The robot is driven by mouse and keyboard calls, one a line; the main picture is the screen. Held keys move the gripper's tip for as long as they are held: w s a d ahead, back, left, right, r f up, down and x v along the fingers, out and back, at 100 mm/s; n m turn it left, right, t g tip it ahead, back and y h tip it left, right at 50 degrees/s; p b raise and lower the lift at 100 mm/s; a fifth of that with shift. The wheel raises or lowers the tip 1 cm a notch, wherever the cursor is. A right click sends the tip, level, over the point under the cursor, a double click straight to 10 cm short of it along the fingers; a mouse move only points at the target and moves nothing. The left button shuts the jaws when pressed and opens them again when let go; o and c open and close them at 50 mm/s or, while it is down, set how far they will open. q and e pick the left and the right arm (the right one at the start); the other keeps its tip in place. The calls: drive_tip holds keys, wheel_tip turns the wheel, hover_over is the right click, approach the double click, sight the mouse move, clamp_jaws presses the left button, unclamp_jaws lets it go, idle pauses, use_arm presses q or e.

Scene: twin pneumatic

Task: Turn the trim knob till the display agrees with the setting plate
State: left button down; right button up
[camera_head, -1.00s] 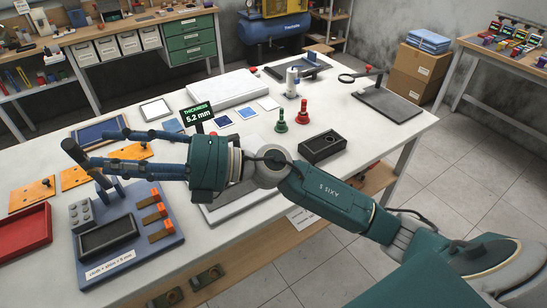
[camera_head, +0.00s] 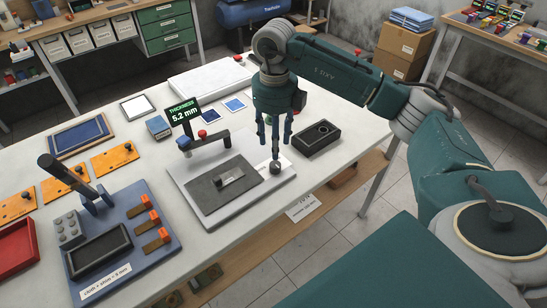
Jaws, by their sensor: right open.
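The green-lit display (camera_head: 184,111) stands at the back of a pale gauge base and reads "THICKNESS 5.2 mm". The small dark round trim knob (camera_head: 276,169) sits at the base's right corner, beside a white label. My right gripper (camera_head: 274,148) points straight down with its fingers apart, just above the knob. The fingers hold nothing, and I cannot tell whether a tip touches the knob. My left gripper is out of view.
A grey pad with a small metal block (camera_head: 229,177) lies on the gauge base (camera_head: 207,222). A black tray (camera_head: 316,138) is close to the gripper's right. A blue lever fixture (camera_head: 165,241) with a white label and orange plates (camera_head: 115,159) stand left. A white slab lies behind.

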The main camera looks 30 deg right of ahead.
sight(274, 163)
wheel_tip(274, 163, down, 6)
drive_tip(key=shift+f+p, duration=0.1)
drive_tip(key=shift+p, duration=0.7)
drive_tip(key=shift+f, duration=0.85)
drive_tip(key=shift+c, duration=0.5)
drive_tip(key=shift+r, duration=0.1)
clamp_jaws()
